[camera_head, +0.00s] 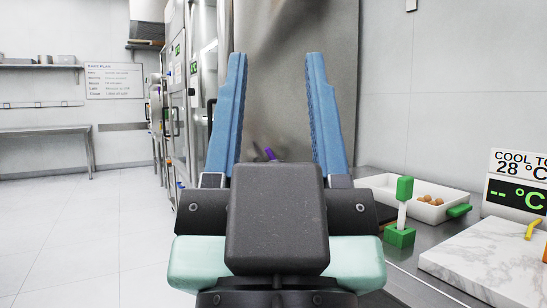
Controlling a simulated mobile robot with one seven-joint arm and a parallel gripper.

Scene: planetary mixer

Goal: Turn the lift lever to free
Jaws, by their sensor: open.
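My gripper (276,58) is in the middle of the view, its two long blue fingers pointing up and wide apart. It is open, with nothing between the fingertips. A small purple piece (270,153) shows low between the fingers, just above my dark gripper body. Most of it is hidden, and I cannot tell whether it is part of the lift lever. I cannot make out the mixer or its lift lever for certain.
A steel counter at right holds a white tray (413,212) with brown round items, a green-handled tool (404,190), a marble slab (478,258) and a temperature display (520,194). A tall steel panel (296,95) stands behind my gripper. Open floor (80,230) lies at left.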

